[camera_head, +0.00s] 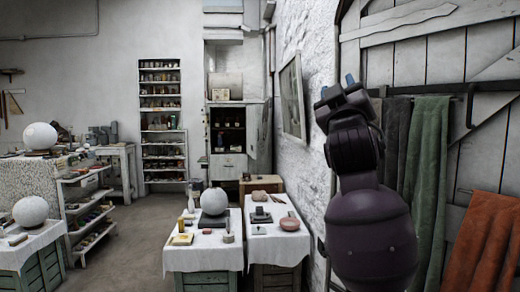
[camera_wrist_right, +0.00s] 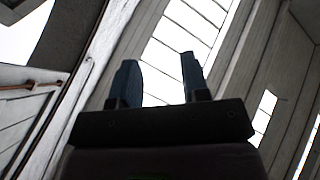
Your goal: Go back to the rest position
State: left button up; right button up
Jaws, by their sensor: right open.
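My right gripper (camera_wrist_right: 163,82) is open and empty in the right wrist view, its two dark fingers standing apart against the ceiling and skylights. In the head view my right arm is raised at the right, with the right gripper (camera_head: 335,88) at its top, pointing up. It is well above the tables and touches nothing that I can see. My left gripper does not show in either view.
A white sphere (camera_head: 214,201) stands on a cloth-covered table (camera_head: 205,256) at centre. Two more spheres (camera_head: 30,211) (camera_head: 40,137) are at left. Green (camera_head: 424,180) and orange (camera_head: 487,245) cloths hang at right, close beside my arm. Open floor (camera_head: 132,235) lies left of centre.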

jog(key=s+d+f+m+g+y, duration=0.1)
jog(key=d+f+g+y, duration=0.15)
jog(key=f, duration=1.85)
jog(key=s+d+f+g+y, duration=0.2)
jog(key=f+g+y, duration=0.1)
jog(key=f, duration=1.8)
jog(key=s+d+f+m+g, duration=0.1)
jog(key=s+d+f+g, duration=0.1)
jog(key=s+f, duration=0.7)
jog(key=s+d+f+m+g+h, duration=0.1)
jog(key=s+d+f+g, duration=0.2)
jog(key=s+f, duration=0.7)
jog(key=s+d+f+g+h, duration=0.1)
jog(key=s+d+f+g, duration=0.1)
jog(key=s+f, duration=0.7)
notch_tip(320, 180, down, 4)
jog(key=shift+s+d+r+m+g, duration=0.1)
jog(key=shift+s+d+m+g, duration=0.1)
jog(key=shift+s+m+g, duration=0.4)
jog(key=shift+w, duration=0.2)
